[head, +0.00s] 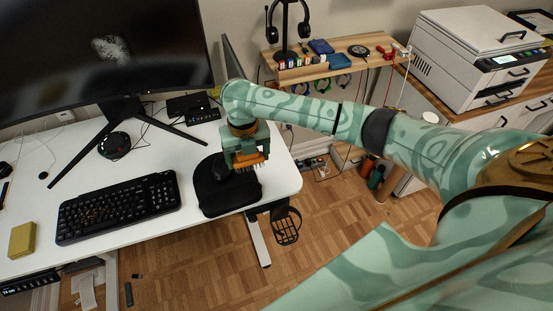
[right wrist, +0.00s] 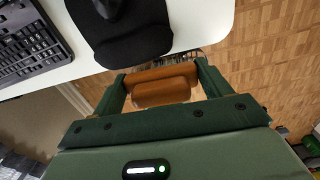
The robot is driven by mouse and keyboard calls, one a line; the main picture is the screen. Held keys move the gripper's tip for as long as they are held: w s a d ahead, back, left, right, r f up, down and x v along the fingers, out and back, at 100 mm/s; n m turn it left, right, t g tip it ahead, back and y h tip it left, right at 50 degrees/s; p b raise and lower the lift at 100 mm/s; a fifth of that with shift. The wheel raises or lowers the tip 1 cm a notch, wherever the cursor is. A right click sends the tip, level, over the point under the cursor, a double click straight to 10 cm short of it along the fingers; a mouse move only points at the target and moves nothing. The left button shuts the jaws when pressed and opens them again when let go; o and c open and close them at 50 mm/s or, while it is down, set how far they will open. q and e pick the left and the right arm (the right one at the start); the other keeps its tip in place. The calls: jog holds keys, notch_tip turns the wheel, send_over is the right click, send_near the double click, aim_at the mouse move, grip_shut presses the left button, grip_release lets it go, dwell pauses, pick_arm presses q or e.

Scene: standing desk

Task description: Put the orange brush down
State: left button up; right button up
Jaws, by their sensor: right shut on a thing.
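My right gripper (head: 247,156) is shut on the orange brush (head: 252,160) and holds it over the right part of the black mouse pad (head: 228,203), near the desk's right edge. The brush's pale bristles point down in the head view; I cannot tell whether they touch the pad. In the right wrist view the orange brush (right wrist: 162,88) lies across between the two green fingers of the gripper (right wrist: 162,78). The mouse pad (right wrist: 125,45) shows beyond it. My left gripper is not in view.
A black keyboard (head: 120,206) with brownish specks lies left of the pad. A yellow sponge-like block (head: 22,240) sits at the front left. The monitor stand (head: 125,108) is behind. White desk (head: 185,150) is bare between keyboard and pad. A wooden shelf (head: 330,68) stands beyond the desk.

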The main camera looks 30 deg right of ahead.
jog(key=w+d+f+b, duration=0.2)
jog(key=d+f, duration=0.1)
jog(key=d, duration=0.1)
jog(key=w+d+f+b, duration=0.1)
jog(key=d+f+b, duration=0.2)
jog(key=d, duration=0.1)
jog(key=w+d+f+b, duration=0.2)
jog(key=d+f, duration=0.1)
jog(key=d, duration=0.1)
jog(key=shift+w+f+b, duration=0.3)
jog(key=shift+b, duration=0.1)
jog(key=f+b, duration=0.1)
jog(key=f, duration=0.1)
jog(key=f+b, duration=0.1)
jog(key=f, duration=0.1)
jog(key=shift+w+d, duration=0.1)
jog(key=shift+d, duration=0.3)
jog(key=shift+r, duration=0.15)
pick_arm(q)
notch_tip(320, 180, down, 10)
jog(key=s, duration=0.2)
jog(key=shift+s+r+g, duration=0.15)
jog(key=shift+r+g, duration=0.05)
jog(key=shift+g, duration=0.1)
pick_arm(e)
jog(key=o, duration=0.9)
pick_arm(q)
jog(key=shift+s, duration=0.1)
